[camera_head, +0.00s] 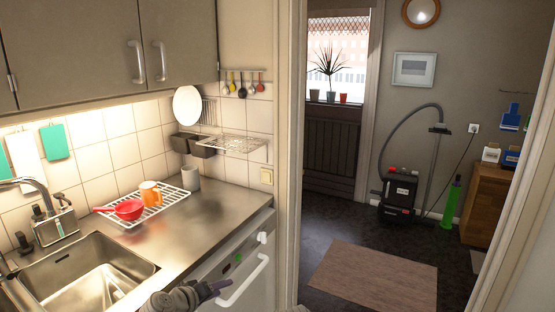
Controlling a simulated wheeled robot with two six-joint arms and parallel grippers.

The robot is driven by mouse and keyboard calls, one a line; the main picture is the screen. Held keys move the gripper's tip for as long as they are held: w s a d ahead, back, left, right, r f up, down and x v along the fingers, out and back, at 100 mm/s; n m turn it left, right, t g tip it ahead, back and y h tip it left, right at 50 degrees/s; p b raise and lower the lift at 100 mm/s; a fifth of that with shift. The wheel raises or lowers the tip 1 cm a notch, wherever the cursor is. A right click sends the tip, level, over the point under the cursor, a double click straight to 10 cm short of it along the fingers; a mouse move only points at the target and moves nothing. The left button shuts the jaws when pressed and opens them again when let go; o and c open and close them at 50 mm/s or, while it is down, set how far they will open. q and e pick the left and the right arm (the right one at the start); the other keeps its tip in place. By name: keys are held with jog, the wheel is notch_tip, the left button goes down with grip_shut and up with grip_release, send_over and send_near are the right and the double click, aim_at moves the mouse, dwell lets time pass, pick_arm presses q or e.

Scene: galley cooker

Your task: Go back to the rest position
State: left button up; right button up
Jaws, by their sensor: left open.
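My left gripper (222,286) shows at the bottom of the head view, in front of the counter's front edge and close to the white handle of the appliance below. It is open, with nothing seen between its fingers. Most of the left arm is out of the picture. My right gripper is not in the picture.
A sink (85,275) is at the lower left. A white rack (148,208) on the counter (200,215) holds a red bowl (129,209) and an orange mug (151,192). The white appliance (250,262) has a bar handle. A doorway to the right shows a rug (375,280) and a vacuum cleaner (399,195).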

pick_arm(q)
jog(key=s+d+f+m+g+b, duration=0.2)
jog(key=s+d+f+m+g, duration=0.3)
jog(key=d+f, duration=0.35)
jog(key=s+d+f+m+g+y+b, duration=0.1)
jog(key=s+f+m+g+y+b, duration=0.2)
jog(key=s, duration=0.4)
jog(key=s+d+f+m+g+y, duration=0.1)
jog(key=s+f+g+y, duration=0.3)
jog(key=s, duration=0.4)
notch_tip(320, 180, up, 12)
jog(key=t+p, duration=0.1)
jog(key=p, duration=1.2)
jog(key=shift+w, duration=0.15)
